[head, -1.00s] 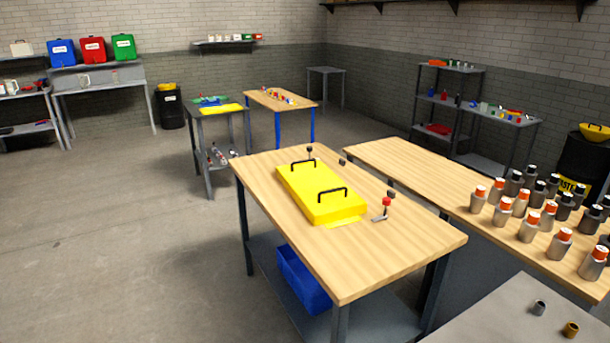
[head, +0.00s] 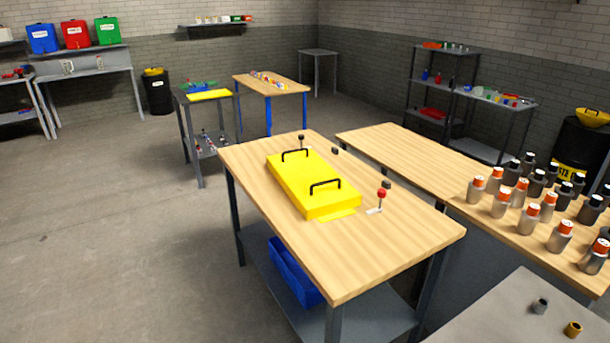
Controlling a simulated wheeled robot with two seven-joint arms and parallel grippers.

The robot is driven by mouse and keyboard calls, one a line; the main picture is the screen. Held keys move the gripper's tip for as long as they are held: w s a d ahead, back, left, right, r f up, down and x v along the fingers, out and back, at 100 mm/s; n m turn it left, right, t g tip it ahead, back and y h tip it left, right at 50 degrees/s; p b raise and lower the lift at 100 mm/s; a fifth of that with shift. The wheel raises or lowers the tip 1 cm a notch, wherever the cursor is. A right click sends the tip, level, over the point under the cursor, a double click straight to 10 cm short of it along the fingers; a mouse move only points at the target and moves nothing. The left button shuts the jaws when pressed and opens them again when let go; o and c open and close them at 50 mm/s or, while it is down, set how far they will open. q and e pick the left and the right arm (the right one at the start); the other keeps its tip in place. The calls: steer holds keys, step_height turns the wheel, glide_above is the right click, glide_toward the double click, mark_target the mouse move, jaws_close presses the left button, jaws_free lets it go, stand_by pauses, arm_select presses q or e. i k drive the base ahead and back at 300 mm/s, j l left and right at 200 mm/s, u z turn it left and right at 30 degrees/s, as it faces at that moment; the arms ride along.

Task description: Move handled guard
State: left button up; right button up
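The handled guard (head: 305,182) is a yellow rectangular cover with two black handles on top, one near its far end and one near its near end. It lies flat on the wooden tabletop (head: 390,254) of the middle workbench. A flat yellow patch (head: 336,216) shows on the table at its near edge. Neither of my grippers shows in the head view, and nothing is touching the guard.
A red-knobbed lever (head: 381,197) stands right of the guard, and a dark-knobbed one (head: 301,141) at its far end. A blue bin (head: 291,270) sits on the lower shelf. Several bottles (head: 530,214) crowd the right bench. Open floor (head: 120,240) lies to the left.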

mark_target(315, 189)
steer(key=i+j, duration=0.5)
steer(key=i+j+z, duration=0.15)
steer(key=i+j, duration=0.85)
steer(key=i+j+z, duration=0.15)
steer(key=i+j, duration=0.3)
steer(key=j, duration=0.25)
steer(key=i+j, duration=0.45)
steer(key=j, duration=0.15)
